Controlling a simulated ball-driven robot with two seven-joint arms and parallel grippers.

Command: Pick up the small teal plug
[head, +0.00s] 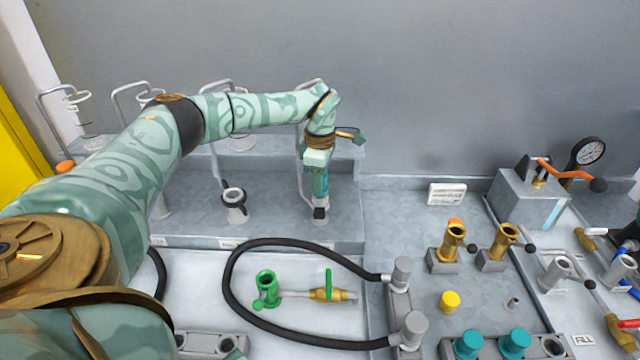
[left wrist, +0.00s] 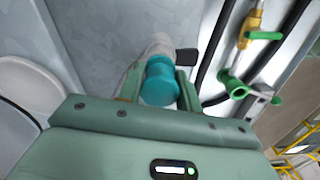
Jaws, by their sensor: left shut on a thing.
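The small teal plug (left wrist: 160,82) is between the two fingers of my left gripper (left wrist: 163,92) in the left wrist view. In the head view my left gripper (head: 321,185) points down over the grey stepped bench, with teal showing between its fingers. It is shut on the plug. A grey port (head: 320,213) with a black knob stands directly under the plug. The port (left wrist: 157,47) also shows just beyond the plug in the left wrist view; I cannot tell whether the plug is seated in it or just above it. My right gripper is not in view.
A similar grey port (head: 234,206) stands to the left. In front are a black hose (head: 235,300), a green fitting (head: 267,287) and a green-handled valve (head: 328,293). Larger teal caps (head: 515,343), brass fittings (head: 453,242) and a gauge block (head: 527,197) stand to the right.

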